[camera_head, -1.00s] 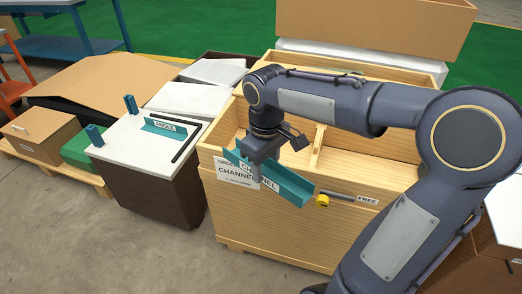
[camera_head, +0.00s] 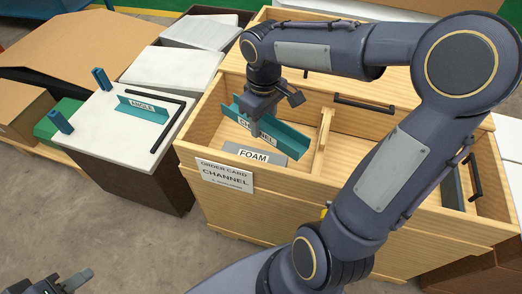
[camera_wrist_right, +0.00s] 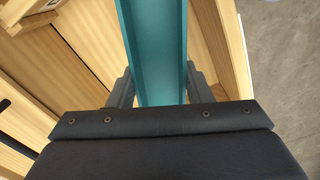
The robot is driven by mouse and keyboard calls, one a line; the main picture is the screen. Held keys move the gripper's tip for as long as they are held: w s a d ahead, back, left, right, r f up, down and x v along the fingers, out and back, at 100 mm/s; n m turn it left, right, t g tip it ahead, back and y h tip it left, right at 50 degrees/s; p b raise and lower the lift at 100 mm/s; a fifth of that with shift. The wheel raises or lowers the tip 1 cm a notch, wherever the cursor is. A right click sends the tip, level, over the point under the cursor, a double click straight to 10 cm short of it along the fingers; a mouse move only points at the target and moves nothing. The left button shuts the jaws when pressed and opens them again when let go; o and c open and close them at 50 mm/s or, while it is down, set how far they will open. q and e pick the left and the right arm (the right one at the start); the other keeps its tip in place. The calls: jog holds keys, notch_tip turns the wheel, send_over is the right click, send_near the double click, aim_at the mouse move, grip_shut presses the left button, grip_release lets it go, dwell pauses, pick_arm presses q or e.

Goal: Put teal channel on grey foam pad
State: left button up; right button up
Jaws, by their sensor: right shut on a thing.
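The teal channel (camera_head: 285,144) carries a white label and is held tilted in the picture over the left compartment of the wooden crate. My right gripper (camera_head: 262,112) is shut on it and hides part of its middle. In the right wrist view the channel (camera_wrist_right: 152,40) runs between the two fingers of my right gripper (camera_wrist_right: 158,86). The grey foam pad (camera_head: 275,159), labelled FOAM, lies in that compartment just below and in front of the channel. I cannot tell whether they touch. My left gripper (camera_head: 65,282) is at the bottom left corner, partly cut off, away from these things.
The wooden crate (camera_head: 228,208) has front walls, a divider (camera_head: 322,140) and black handles. To its left, a white-topped dark box (camera_head: 105,132) holds a teal angle (camera_head: 143,109), a black L-shaped bar and two teal posts. Open floor lies at the lower left.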

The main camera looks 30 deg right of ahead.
jog(key=b, duration=0.2)
send_over(263, 158)
notch_tip(263, 158, down, 6)
jog(key=shift+f, duration=0.25)
notch_tip(263, 158, down, 6)
jog(key=shift+f+b, duration=0.1)
jog(key=shift+b, duration=0.8)
jog(key=shift+f, duration=0.1)
jog(key=o, duration=1.2)
jog(key=shift+s, duration=0.1)
